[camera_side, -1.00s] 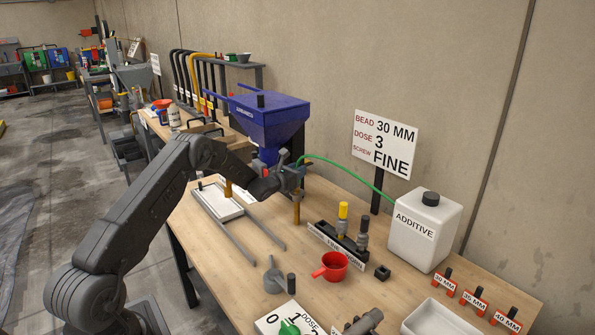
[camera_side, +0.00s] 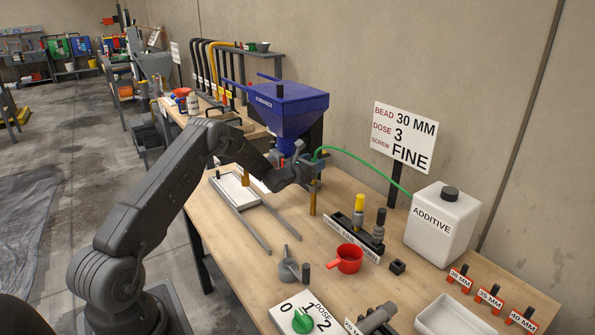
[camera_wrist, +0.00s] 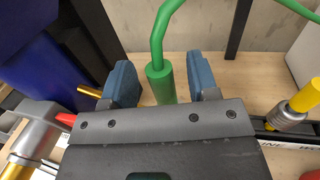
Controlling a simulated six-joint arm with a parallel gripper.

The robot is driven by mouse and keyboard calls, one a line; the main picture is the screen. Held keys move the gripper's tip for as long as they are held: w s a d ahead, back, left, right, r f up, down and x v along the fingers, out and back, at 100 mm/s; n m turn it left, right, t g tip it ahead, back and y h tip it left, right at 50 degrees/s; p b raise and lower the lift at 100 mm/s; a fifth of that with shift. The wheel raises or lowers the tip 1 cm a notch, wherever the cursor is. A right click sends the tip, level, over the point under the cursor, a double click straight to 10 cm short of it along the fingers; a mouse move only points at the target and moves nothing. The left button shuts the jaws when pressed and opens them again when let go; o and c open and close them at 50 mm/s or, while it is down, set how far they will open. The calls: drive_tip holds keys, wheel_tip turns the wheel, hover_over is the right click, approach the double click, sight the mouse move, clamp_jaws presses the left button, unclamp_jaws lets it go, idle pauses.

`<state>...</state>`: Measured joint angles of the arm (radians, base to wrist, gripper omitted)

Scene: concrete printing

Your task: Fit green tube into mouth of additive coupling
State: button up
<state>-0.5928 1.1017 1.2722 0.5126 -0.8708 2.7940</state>
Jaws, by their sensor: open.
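The green tube (camera_side: 362,161) arches from the white additive jug (camera_side: 441,224) to my gripper (camera_side: 311,170) under the blue hopper. In the wrist view, the tube (camera_wrist: 160,32) comes down to a thicker green end sleeve (camera_wrist: 161,83). This sleeve stands between the two blue finger pads of my gripper (camera_wrist: 161,80), with visible gaps on both sides, so the jaws are open around it. The sleeve's lower end is hidden behind the gripper body. I cannot make out the additive coupling's mouth, or whether the tube is in it.
The blue hopper (camera_side: 286,108) stands close behind my gripper. A grey fitting with a red part (camera_wrist: 37,125) is at left in the wrist view. A red cup (camera_side: 349,259), a grey part (camera_side: 287,267) and a nozzle rack (camera_side: 352,240) stand on the table in front.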

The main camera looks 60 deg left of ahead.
drive_tip(key=v, duration=1.1)
drive_tip(key=s+d+r+n+g, duration=0.3)
drive_tip(key=s+d+r+n, duration=0.1)
drive_tip(key=d+r+n, duration=0.45)
drive_tip(key=s+d+r+n+g, duration=0.3)
drive_tip(key=d+r+n, duration=0.5)
drive_tip(key=n, duration=0.1)
drive_tip(key=s+d+n+g+h, duration=0.1)
drive_tip(key=s+d+n+g, duration=0.1)
drive_tip(key=s+d+n, duration=0.3)
drive_tip(key=s+d+r+n+g+h, duration=0.1)
drive_tip(key=s+d+n, duration=0.4)
drive_tip(key=s, duration=0.6)
drive_tip(key=s+d+n+g+h, duration=0.1)
drive_tip(key=s+d+n+g, duration=0.2)
drive_tip(key=s+d+n, duration=0.2)
drive_tip(key=s+n, duration=0.1)
drive_tip(key=s, duration=0.2)
drive_tip(key=shift+s+d+r+h, duration=0.2)
drive_tip(key=shift+s+r+h, duration=0.05)
drive_tip(key=shift+h, duration=0.15)
